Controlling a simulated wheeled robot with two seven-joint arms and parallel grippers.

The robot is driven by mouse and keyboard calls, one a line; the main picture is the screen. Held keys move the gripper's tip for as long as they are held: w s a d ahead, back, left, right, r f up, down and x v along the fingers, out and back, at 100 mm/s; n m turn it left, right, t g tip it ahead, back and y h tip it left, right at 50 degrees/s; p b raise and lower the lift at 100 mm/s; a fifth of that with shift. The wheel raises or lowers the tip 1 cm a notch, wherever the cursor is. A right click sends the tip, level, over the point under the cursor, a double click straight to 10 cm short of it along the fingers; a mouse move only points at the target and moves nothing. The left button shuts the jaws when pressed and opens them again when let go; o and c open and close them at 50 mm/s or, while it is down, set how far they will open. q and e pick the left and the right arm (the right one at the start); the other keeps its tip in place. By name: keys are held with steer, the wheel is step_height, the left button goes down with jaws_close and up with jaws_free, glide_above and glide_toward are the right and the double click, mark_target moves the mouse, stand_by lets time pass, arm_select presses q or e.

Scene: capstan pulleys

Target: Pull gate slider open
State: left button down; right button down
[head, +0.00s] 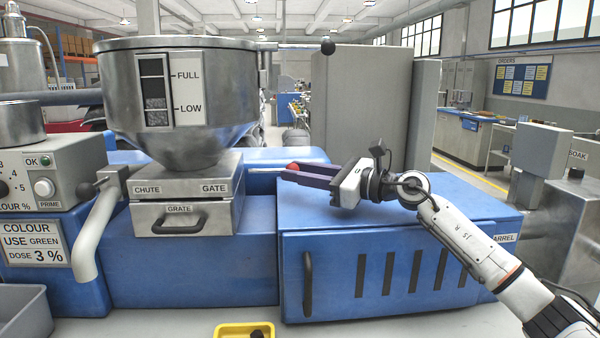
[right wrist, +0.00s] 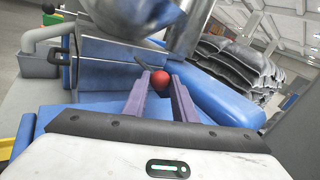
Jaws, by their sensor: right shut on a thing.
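The gate slider shows as a thin metal rod (head: 262,170) that comes out of the right side of the box labelled CHUTE and GATE (head: 187,177), under the hopper (head: 190,90). A red ball knob (right wrist: 159,80) sits at the rod's outer end; part of it also shows in the head view (head: 293,167). My right gripper (head: 290,172) is shut on the red knob, with its purple fingers on either side of it. How far the slider is drawn out cannot be told. My left gripper is not in view.
A GRATE drawer (head: 180,217) with a black handle is below the gate box. The blue barrel cover (head: 400,260) lies under my right arm. A yellow tray (head: 233,331) is at the front edge. Grey sacks (right wrist: 235,65) are piled in the right wrist view.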

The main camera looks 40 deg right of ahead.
steer(key=shift+s+d+f+b, duration=0.25)
steer(key=shift+s+d+b, duration=0.15)
steer(key=shift+d+b, duration=0.5)
steer(key=shift+s+b, duration=0.15)
steer(key=shift+b, duration=0.3)
steer(key=shift+d+r, duration=0.1)
steer(key=shift+r, duration=0.1)
steer(key=c, duration=1.5)
jaws_free()
steer(key=shift+s+d, duration=0.1)
steer(key=shift+o, duration=0.2)
